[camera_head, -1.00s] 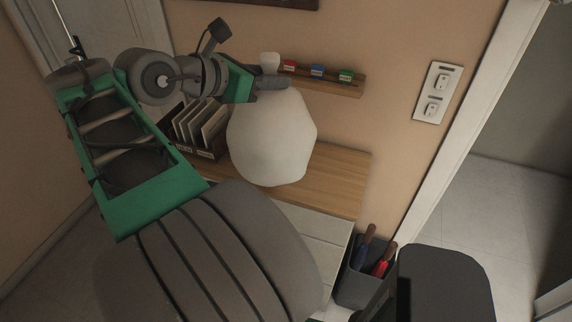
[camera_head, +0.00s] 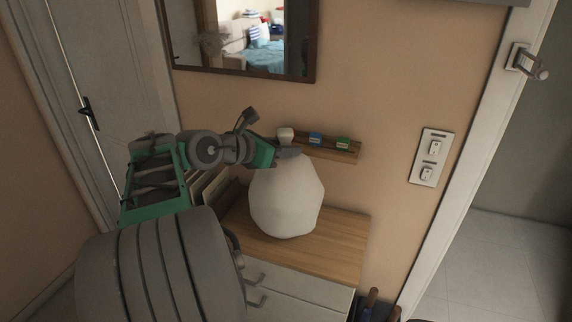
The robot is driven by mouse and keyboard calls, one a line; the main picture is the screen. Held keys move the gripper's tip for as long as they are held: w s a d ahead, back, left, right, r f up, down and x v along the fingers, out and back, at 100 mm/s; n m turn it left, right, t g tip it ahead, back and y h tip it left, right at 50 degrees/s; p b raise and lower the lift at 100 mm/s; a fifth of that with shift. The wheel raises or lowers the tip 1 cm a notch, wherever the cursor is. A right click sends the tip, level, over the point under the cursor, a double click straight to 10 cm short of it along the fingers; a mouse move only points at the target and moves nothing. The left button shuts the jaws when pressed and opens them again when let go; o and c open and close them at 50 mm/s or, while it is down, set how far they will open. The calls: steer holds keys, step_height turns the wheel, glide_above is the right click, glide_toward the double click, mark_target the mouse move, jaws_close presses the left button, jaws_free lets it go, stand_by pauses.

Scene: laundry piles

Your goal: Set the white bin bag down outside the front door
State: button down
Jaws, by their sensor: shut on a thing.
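The white bin bag (camera_head: 287,200) hangs from my gripper (camera_head: 284,146), a rounded white bulk with its small tied neck sticking up above the jaws. My gripper is shut on the bag's neck; its fingertips are partly hidden. The bag is in front of the wall, over the wooden top of a cabinet; I cannot tell whether its underside touches the top. A grey-white door (camera_head: 75,90) with a dark handle stands shut at the left; I cannot tell whether it is the front door.
The cabinet top (camera_head: 345,238) has upright letters (camera_head: 208,190) in a holder on its left. A small wall shelf (camera_head: 345,153) carries coloured boxes. A mirror (camera_head: 190,45) hangs above. At the right is an open doorway with pale tiled floor (camera_head: 480,265). Umbrella-like handles show at the bottom.

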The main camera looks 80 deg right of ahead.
steer(key=d+f, duration=0.3)
steer(key=f, duration=0.4)
steer(key=shift+w+d+f+p, duration=0.25)
steer(key=shift+w+d+p, duration=0.1)
steer(key=shift+w+p, duration=0.05)
steer(key=shift+f, duration=0.1)
steer(key=c, duration=1)
jaws_free()
steer(key=shift+f, duration=0.1)
steer(key=shift+c, duration=0.2)
